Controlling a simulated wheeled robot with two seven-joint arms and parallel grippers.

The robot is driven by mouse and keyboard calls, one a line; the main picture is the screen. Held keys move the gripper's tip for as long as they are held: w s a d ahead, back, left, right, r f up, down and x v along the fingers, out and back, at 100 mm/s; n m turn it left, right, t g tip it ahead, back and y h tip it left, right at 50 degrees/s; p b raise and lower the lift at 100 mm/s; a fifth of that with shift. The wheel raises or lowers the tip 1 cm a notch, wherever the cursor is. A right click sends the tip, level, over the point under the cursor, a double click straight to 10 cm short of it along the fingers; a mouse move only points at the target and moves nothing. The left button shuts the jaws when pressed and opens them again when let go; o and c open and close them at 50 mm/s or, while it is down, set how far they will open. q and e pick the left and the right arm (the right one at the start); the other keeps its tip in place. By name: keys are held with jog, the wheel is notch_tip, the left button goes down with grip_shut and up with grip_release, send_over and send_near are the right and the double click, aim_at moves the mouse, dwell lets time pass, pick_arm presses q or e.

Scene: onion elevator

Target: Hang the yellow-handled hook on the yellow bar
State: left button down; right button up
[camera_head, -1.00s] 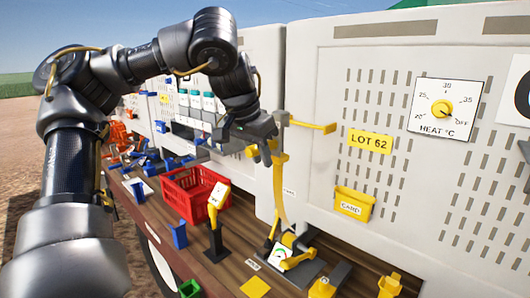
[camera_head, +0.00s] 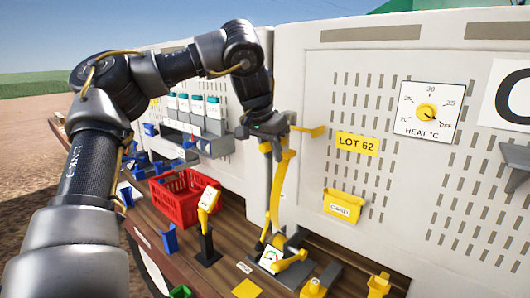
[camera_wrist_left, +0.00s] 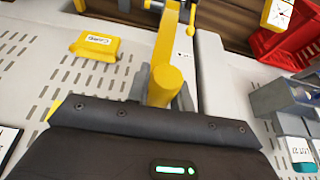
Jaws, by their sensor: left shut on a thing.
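The yellow bar (camera_head: 308,131) sticks out from the white panel, just right of my left gripper (camera_head: 272,148). My left gripper is shut on a yellow handle, which I take as the hook's. In the left wrist view the handle (camera_wrist_left: 168,82) sits between the grey fingers, its round end facing the camera. In the head view a long yellow curved piece (camera_head: 280,190) and a thin grey strip run down below the gripper. I cannot tell which of these belongs to the hook, and its hooked end is not clear. My right gripper is not in view.
Below stand a gauge with yellow levers (camera_head: 270,258) and a yellow-topped post (camera_head: 207,200). A red crate (camera_head: 178,205) is left on the wooden deck. A yellow bin (camera_head: 343,206) and a LOT 62 sign (camera_head: 357,144) are on the panel to the right.

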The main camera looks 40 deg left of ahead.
aim_at(283, 152)
pick_arm(q)
jog(key=shift+w+p, duration=0.6)
jog(key=shift+w, duration=2.35)
jog(key=shift+f+b, duration=1.5)
jog(key=shift+f, duration=0.45)
jog(key=c, duration=1.1)
grip_release()
jog(key=shift+c, duration=0.2)
jog(key=b+v, duration=0.1)
jog(key=v, duration=0.8)
jog(key=shift+s+d+r, duration=0.1)
jog(key=shift+s+r, duration=0.1)
jog(key=shift+r, duration=0.1)
jog(key=shift+s+r, duration=0.15)
jog(key=shift+r, duration=0.4)
